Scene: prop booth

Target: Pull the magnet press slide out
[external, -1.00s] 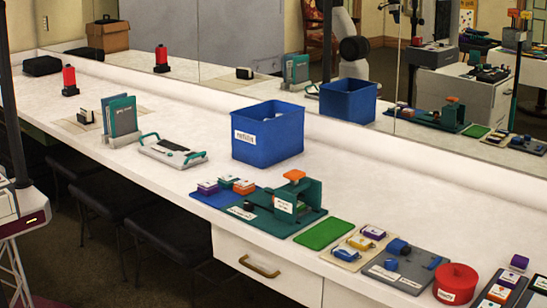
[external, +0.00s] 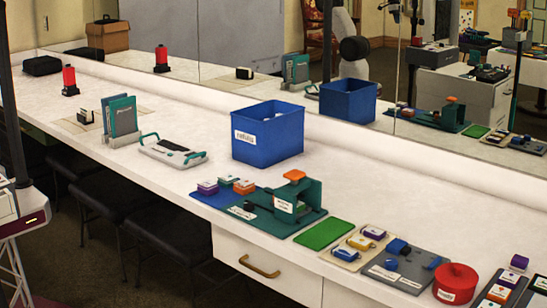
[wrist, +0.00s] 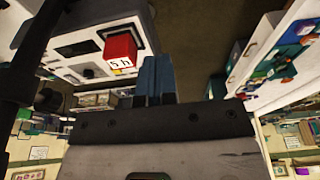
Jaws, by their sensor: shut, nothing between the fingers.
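The magnet press (external: 312,198) is a dark green frame with an orange handle (external: 295,175) on top. It stands on a green base on the white counter, in the right half of the external view. A low dark green part with a white label (external: 242,212) lies at its left; I cannot tell whether this is the slide. My gripper (wrist: 154,76) shows in the wrist view as two dark blue fingers side by side, shut and empty. It is away from the press, and I do not make it out in the external view.
A blue bin (external: 267,137) stands behind the press. A green mat (external: 324,235) and a red round container (external: 456,283) lie to its right. Small coloured blocks (external: 225,184) sit to its left. A red box (wrist: 120,48) on a white unit shows near my fingers.

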